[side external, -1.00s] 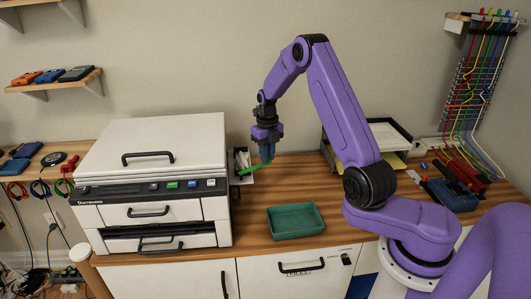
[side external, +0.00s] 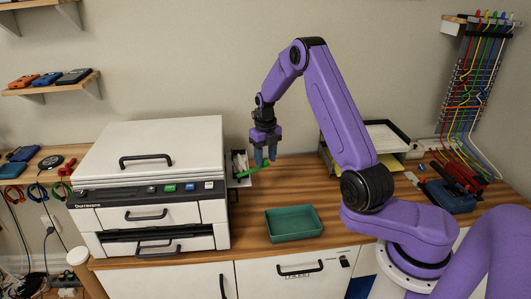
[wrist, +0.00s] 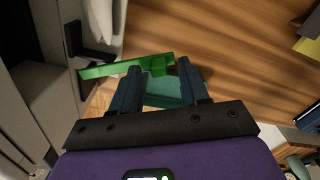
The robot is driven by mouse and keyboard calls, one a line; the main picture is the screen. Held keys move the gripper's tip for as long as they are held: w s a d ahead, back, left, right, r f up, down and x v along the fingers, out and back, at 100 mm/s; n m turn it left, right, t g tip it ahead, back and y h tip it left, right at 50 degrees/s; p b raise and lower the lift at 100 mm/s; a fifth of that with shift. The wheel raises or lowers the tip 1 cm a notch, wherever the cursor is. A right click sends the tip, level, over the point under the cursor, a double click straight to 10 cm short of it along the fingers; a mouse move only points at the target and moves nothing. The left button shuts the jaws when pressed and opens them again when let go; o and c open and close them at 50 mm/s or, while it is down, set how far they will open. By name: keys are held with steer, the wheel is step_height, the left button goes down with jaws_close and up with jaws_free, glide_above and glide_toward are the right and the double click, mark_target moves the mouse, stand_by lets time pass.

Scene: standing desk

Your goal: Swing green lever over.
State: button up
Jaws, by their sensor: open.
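The green lever (side external: 243,175) sticks out from the right side of the white printer-like machine (side external: 150,160), at a dark mount. In the wrist view, the lever (wrist: 105,68) runs from the machine at left across to my fingertips. My gripper (side external: 265,161) is above the desk, right of the machine, at the lever's free end. In the wrist view, my gripper (wrist: 158,68) is open, with its two dark blue fingers apart. The lever's outer part lies at the fingertips. I cannot tell whether they touch it.
A teal tray (side external: 294,236) stands on the wooden desk in front of my gripper. A paper rack (side external: 385,132) stands at the back right. Blue and red tools (side external: 450,195) lie farther right. The desk between tray and rack is clear.

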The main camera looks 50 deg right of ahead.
step_height(320, 180, up, 17)
steer(key=shift+r, duration=0.2)
stand_by(0.4)
steer(key=shift+c, duration=0.4)
steer(key=f+n, duration=1.7)
steer(key=n, duration=0.1)
steer(key=shift+w+f, duration=0.2)
steer(key=shift+f, duration=0.2)
jaws_close()
